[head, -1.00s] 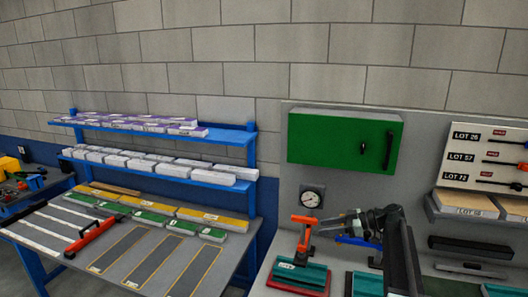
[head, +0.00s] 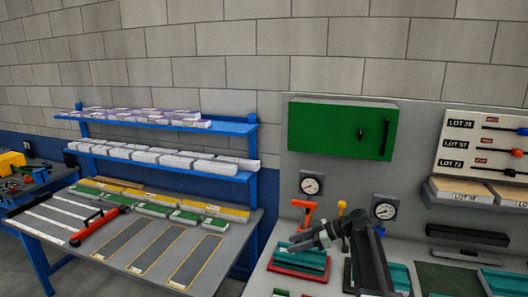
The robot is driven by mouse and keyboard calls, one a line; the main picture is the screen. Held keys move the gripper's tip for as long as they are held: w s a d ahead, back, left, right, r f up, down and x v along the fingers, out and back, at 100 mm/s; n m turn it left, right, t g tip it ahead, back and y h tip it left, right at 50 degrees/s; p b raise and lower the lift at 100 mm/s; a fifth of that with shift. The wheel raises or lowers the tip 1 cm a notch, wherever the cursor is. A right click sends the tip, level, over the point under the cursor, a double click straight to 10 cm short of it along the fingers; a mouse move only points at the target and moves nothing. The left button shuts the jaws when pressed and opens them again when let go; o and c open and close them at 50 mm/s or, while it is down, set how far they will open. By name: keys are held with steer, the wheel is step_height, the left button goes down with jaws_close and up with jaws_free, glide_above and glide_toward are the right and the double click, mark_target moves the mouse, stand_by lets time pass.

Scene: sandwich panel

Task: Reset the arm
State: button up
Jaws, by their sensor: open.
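My gripper (head: 305,243) is at the lower middle of the head view, at the end of my dark arm. Its jaws point left and are open, and I see nothing between them. It hangs in front of the grey panel, over or near a teal block on a red base (head: 300,263); the exact gap cannot be told. My arm is bent, with its upper link rising from the bottom edge of the view.
An orange-handled clamp (head: 303,211) stands just behind my gripper. A yellow knob (head: 341,207) and two gauges (head: 312,185) are close by. A green cabinet (head: 340,128) hangs above. A blue shelf bench (head: 150,240) with boxes stands left.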

steer(key=s+a+f+m+g+h+b, duration=0.1)
steer(key=s+a+f+m+h+b, duration=0.15)
steer(key=s+f, duration=0.65)
steer(key=s+a+f+m+g+h+b, duration=0.1)
steer(key=s+a+f+m+h+b, duration=0.2)
steer(key=s+f, duration=0.5)
steer(key=s+d+f+m+h, duration=0.1)
steer(key=s+d+m+h, duration=0.1)
steer(key=d+m, duration=0.3)
steer(key=s+d+f+m+h, duration=0.1)
steer(key=s+d+m+h, duration=0.2)
steer(key=d+m+h, duration=0.1)
steer(key=shift+d+m, duration=0.75)
steer(key=shift+d, duration=0.3)
steer(key=shift+f+h, duration=0.1)
steer(key=shift+h, duration=0.15)
